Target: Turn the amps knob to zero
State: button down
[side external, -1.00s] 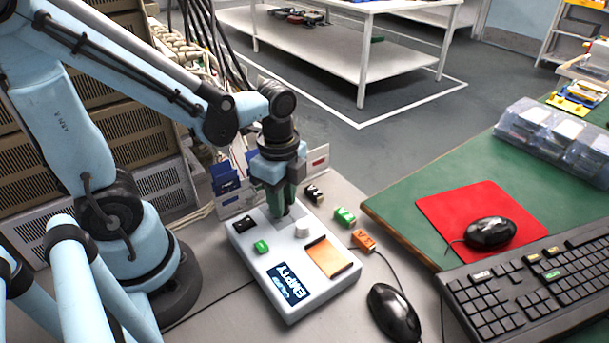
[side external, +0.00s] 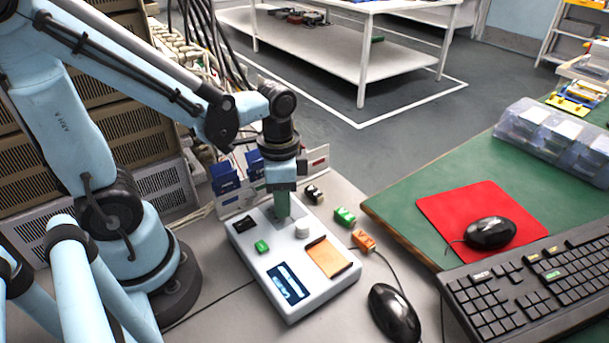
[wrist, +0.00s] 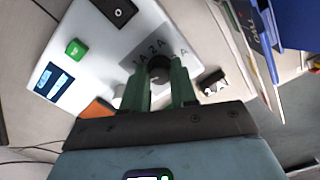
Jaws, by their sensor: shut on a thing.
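The white charger box (side external: 300,303) lies on the grey bench in the side view. My gripper (side external: 283,213) points down at the box's far end, and its green fingers hide the knob there. In the wrist view, the fingers (wrist: 161,85) are shut on a dark round knob (wrist: 159,62), one on each side. This appears to be the amps knob, with current markings around it on a grey patch (wrist: 150,40). Its exact pointer position cannot be read. A white knob (side external: 302,231) stands beside my gripper. The display (side external: 288,284) is lit, its text too small to read.
The box also bears a black rocker switch (side external: 244,224), a green button (side external: 262,246) and an orange pouch cell (side external: 328,257). Green (side external: 344,216) and orange (side external: 363,240) connectors and a black mouse (side external: 393,312) lie to the right. Blue items stand behind.

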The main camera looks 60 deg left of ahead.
jog(key=shift+n, duration=2)
jog(key=c, duration=0.9)
grip_release()
jog(key=shift+r, duration=6)
